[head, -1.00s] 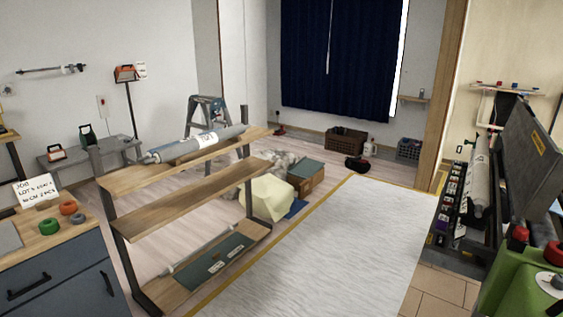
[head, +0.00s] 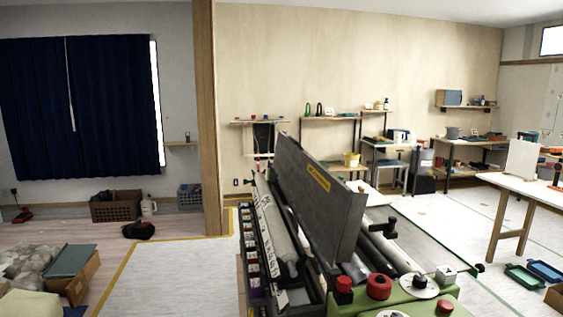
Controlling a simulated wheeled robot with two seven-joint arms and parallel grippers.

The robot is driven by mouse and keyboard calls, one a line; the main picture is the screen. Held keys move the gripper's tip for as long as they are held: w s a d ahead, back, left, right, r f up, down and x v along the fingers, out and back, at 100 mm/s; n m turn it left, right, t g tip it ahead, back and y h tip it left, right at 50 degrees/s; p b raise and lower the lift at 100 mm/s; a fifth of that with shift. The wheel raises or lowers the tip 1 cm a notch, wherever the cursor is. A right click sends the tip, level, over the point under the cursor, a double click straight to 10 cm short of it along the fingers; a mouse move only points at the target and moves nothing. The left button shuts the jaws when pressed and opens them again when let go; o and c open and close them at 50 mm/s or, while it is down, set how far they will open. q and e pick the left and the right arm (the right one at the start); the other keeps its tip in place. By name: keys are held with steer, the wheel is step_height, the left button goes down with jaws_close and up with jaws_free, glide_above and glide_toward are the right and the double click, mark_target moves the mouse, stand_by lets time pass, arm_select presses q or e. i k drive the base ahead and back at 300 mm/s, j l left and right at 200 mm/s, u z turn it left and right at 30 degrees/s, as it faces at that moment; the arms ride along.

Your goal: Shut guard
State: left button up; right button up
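The wallpaper paster (head: 265,225) stands in the lower middle of the head view. Its guard (head: 315,195), a long dark grey panel with a yellow label, is raised and tilted upright along the machine. Rollers (head: 385,245) show to the right of the guard, and a paper roll (head: 275,225) lies to its left. The green end housing (head: 410,300) at the near end carries red knobs and a white dial. Neither of my grippers is in view.
A white-topped table (head: 525,188) stands at the right. Shelves and benches line the back wall. Green and blue trays (head: 525,277) lie on the floor at right. A wooden post (head: 207,120) and a cardboard box (head: 75,285) are at left. Pale floor is clear right of the machine.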

mark_target(333, 213)
steer(key=i+j+z, duration=0.1)
steer(key=j, duration=0.3)
steer(key=i+j+z, duration=0.15)
steer(key=j, duration=0.25)
steer(key=i+j+z, duration=0.2)
steer(key=i+j, duration=0.15)
steer(key=j, duration=0.25)
steer(key=i+j+z, duration=0.1)
steer(key=j, duration=0.2)
steer(key=i+j+z, duration=0.1)
steer(key=j, duration=0.25)
steer(key=i+j+z, duration=0.1)
steer(key=i+j, duration=0.15)
steer(key=i+j+z, duration=0.1)
steer(key=j, duration=0.35)
